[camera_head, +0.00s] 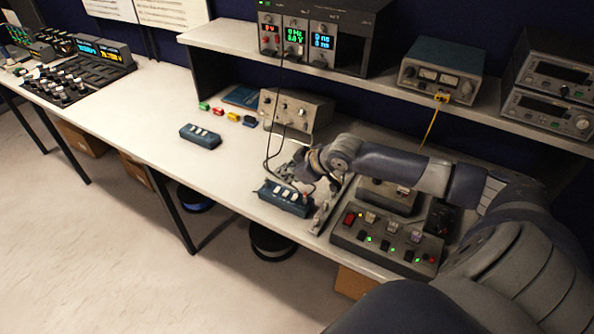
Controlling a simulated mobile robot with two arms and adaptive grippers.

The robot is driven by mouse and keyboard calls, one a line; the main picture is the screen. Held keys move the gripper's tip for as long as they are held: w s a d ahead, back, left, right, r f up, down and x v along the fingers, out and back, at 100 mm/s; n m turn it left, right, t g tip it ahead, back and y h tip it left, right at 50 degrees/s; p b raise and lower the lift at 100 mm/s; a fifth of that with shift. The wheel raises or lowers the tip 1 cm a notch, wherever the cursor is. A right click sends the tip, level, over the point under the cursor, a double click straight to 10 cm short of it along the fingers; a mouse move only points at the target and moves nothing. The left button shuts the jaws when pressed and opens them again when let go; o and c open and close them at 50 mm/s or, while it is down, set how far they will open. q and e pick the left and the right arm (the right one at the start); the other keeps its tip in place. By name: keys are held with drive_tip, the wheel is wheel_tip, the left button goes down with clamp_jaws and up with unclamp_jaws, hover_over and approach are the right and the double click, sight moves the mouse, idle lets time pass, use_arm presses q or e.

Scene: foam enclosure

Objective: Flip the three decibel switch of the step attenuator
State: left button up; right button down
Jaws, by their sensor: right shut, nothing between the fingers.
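A small blue box with a row of white switches (285,198), which looks like the step attenuator, sits near the bench's front edge. Dark cables run to it. A similar blue switch box (200,137) lies farther left and back. The switch labels are too small to read, so I cannot tell which switch is the three decibel one. My right gripper (306,191) is shut and empty, pointing down at the right end of the nearer box. I cannot tell whether it touches a switch. My left gripper is not in view.
A grey panel with lit buttons (385,246) stands right of the gripper, below my right arm. A beige instrument (297,110) stands behind the nearer box, beside several small coloured parts. A shelf (240,38) bears more instruments.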

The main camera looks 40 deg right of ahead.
drive_tip(key=shift+b+v, duration=0.55)
drive_tip(key=shift+v, duration=2.05)
drive_tip(key=d+b, duration=0.1)
drive_tip(key=b, duration=0.3)
drive_tip(key=shift+w+r, duration=0.35)
drive_tip(key=shift+w, duration=0.1)
